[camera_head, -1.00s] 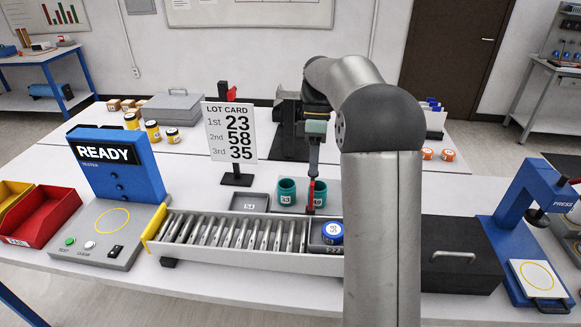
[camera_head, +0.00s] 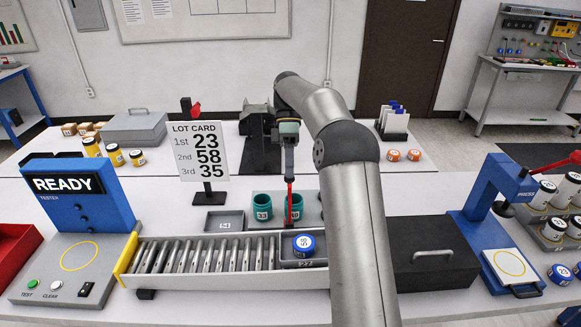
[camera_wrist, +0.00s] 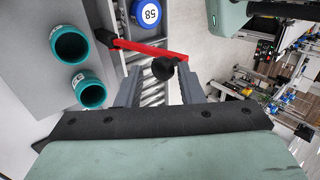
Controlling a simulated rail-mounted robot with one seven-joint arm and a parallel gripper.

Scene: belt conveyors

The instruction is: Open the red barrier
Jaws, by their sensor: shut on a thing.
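The red barrier is a thin red bar (camera_wrist: 140,47) with a black knob (camera_wrist: 163,67) and a black end piece at its left. In the wrist view it reaches across beside a roller track, just below a blue-lidded jar marked 58 (camera_wrist: 150,12). In the head view a narrow red piece of the barrier (camera_head: 289,204) shows under my gripper (camera_head: 290,176), behind the roller conveyor (camera_head: 205,255). In the wrist view the two fingers of my gripper (camera_wrist: 161,76) stand either side of the black knob, closed on it.
The blue-lidded jar (camera_head: 304,245) sits in a tray at the conveyor's right end. Two teal cups (camera_head: 263,207) stand close to the barrier. A lot card stand (camera_head: 200,153) is to the left; a black box (camera_head: 432,254) and blue press (camera_head: 490,195) are right.

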